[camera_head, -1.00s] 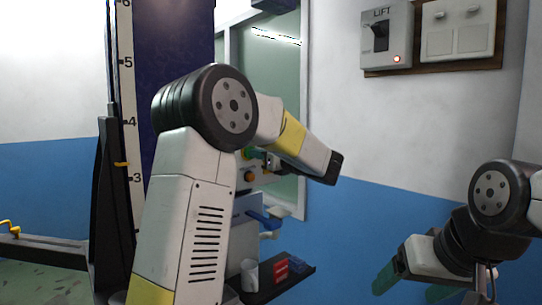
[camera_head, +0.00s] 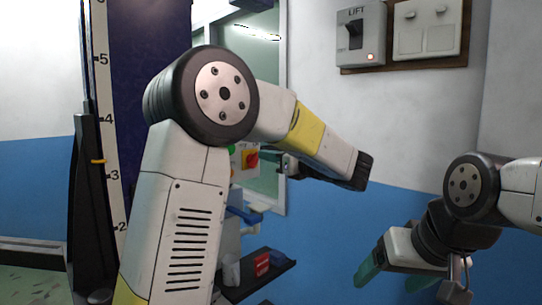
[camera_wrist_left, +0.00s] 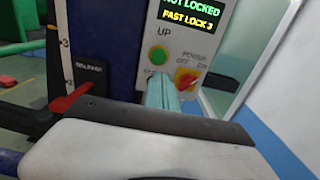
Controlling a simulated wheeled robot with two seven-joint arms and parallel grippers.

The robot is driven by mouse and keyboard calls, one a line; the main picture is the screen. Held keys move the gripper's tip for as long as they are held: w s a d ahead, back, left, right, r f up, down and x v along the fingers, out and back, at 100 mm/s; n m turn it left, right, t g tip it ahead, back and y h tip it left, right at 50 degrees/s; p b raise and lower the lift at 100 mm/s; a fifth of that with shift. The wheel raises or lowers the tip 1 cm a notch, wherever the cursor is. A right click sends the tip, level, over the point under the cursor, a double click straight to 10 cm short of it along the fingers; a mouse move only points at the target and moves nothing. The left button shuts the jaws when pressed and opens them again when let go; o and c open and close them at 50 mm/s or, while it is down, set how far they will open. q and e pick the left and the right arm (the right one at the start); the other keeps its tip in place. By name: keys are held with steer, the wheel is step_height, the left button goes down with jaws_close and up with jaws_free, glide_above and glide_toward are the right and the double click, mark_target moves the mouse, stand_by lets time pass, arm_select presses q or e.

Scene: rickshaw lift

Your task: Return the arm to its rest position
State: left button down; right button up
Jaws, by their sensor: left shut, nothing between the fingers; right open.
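My left arm fills the middle of the head view, bent at a large black joint. My left gripper (camera_wrist_left: 162,92) is shut and empty, its teal fingers pressed together in the left wrist view. They point at the control box (camera_wrist_left: 190,44), just below its green UP button (camera_wrist_left: 159,57); I cannot tell whether they touch it. In the head view this gripper is mostly hidden behind the arm. My right gripper (camera_head: 392,272) is open and empty at the lower right, its teal fingers apart in front of the blue wall.
A red and yellow power switch (camera_wrist_left: 187,79) sits on the control box. A LIFT wall switch (camera_head: 361,34) with a lit lamp is at the upper right. A small shelf (camera_head: 262,280) holds a red box (camera_head: 262,264). A dark blue lift post (camera_head: 150,60) stands behind my left arm.

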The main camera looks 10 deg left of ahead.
stand_by(0.5)
arm_select(q)
steer(key=s+a+f+n+g+h, duration=0.4)
steer(key=s+a+f+n, duration=0.15)
steer(key=s, duration=0.25)
steer(key=s+a+f+n+g+h, duration=0.3)
steer(key=s+a+f+n, duration=0.25)
steer(key=s, duration=0.35)
steer(key=s+d+f+n+t+h, duration=0.1)
steer(key=s+d+f+n+h, duration=0.1)
steer(key=s+d+n+h, duration=0.1)
steer(key=s+d+f+n+t+h, duration=0.1)
steer(key=s+d+n+h, duration=0.3)
steer(key=n, duration=0.6)
steer(key=s+f+h, duration=0.1)
steer(key=s+h, duration=0.1)
steer(key=s, duration=0.1)
steer(key=shift+s+d+f+n+h, duration=0.15)
steer(key=shift+s+n+h, duration=0.15)
steer(key=shift+s, duration=0.1)
